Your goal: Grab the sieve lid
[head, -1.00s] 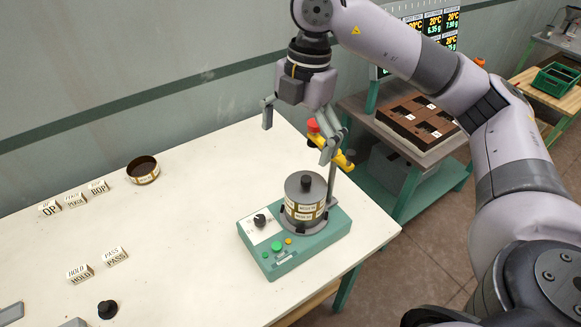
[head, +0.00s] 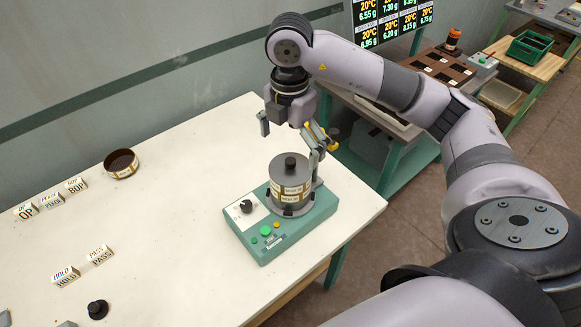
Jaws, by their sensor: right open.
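The sieve lid (head: 278,168) is a grey round cover with a black knob, on top of the sieve stack (head: 292,190). The stack stands upright on the green shaker base (head: 262,243). My right gripper (head: 290,138) is open and empty above the lid, fingers pointing down. One finger is left of the knob and the other is right of it. I see no contact with the lid. My left gripper is out of view.
An open round sieve pan (head: 121,163) stands at the table's back. Label blocks (head: 66,276) and a black knobbed piece (head: 97,309) lie at left. The white table (head: 160,220) is clear between them and the shaker. A side bench with a brown tray (head: 440,66) stands behind my arm.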

